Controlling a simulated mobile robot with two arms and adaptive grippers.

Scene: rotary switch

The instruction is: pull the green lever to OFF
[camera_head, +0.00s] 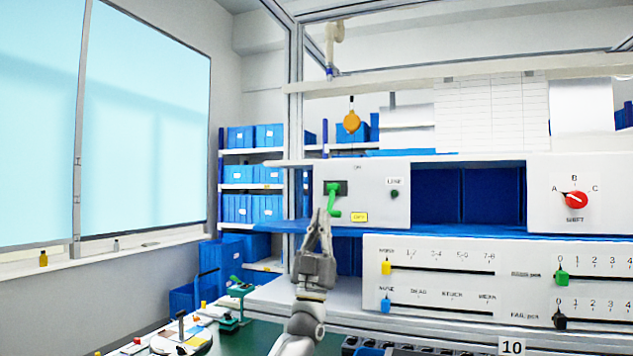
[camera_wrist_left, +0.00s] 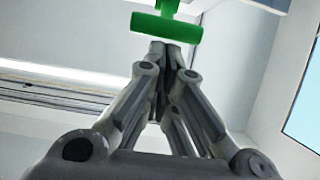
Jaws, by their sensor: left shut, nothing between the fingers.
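The green lever (camera_head: 333,198) sits on a white box (camera_head: 378,181) with a dark slot, a yellow label below and an "ON" mark near the top. In the left wrist view the green crossbar of the lever (camera_wrist_left: 167,27) lies just beyond the closed fingertips (camera_wrist_left: 172,48). I cannot tell whether they touch it. My right gripper is not in view.
A red rotary knob (camera_head: 575,199) is on the panel at right. A slider panel (camera_head: 480,268) with yellow, blue, green and black knobs is below. Blue bins (camera_head: 437,195) sit beside the lever box. A green table (camera_head: 250,335) with small parts is at lower left.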

